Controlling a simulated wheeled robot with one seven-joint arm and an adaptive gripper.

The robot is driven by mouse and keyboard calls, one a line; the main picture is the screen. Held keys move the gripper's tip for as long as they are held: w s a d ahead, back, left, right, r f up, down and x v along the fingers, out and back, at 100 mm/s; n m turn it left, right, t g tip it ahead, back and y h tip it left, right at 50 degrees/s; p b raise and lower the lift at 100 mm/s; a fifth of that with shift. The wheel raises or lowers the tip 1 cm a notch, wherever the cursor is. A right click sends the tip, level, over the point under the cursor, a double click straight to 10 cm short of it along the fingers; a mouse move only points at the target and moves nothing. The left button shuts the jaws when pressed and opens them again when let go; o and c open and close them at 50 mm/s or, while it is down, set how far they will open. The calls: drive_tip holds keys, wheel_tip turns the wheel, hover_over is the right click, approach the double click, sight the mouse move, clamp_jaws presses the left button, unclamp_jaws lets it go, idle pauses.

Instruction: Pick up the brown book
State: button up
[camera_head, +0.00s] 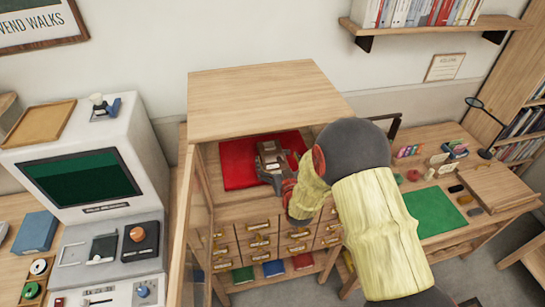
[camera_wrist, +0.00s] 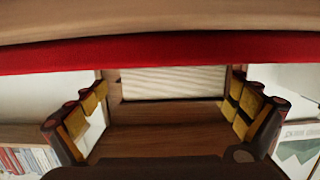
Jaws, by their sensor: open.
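My gripper (camera_head: 270,155) reaches into the upper compartment of a wooden cabinet (camera_head: 262,95), over a red mat (camera_head: 238,165). In the wrist view its yellow-padded fingers (camera_wrist: 168,92) are spread wide, left and right. Between them is a brown, block-shaped thing with a pale ribbed face (camera_wrist: 172,83), which looks like the brown book (camera_wrist: 160,138) with its page edge showing. It lies against the red mat (camera_wrist: 160,52), which runs across the top of this view. I see no clear contact between fingers and book.
The cabinet's roof is close above my arm, and a glass door (camera_head: 197,215) stands open at its left. Small drawers (camera_head: 262,238) lie below the compartment. A microfilm-style reader (camera_head: 85,180) stands left. A desk with a green mat (camera_head: 433,212) stands right.

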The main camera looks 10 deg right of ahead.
drive_tip(key=shift+w+f, duration=0.2)
drive_tip(key=shift+w, duration=1.15)
drive_tip(key=shift+c, duration=1.3)
drive_tip(key=c, duration=1)
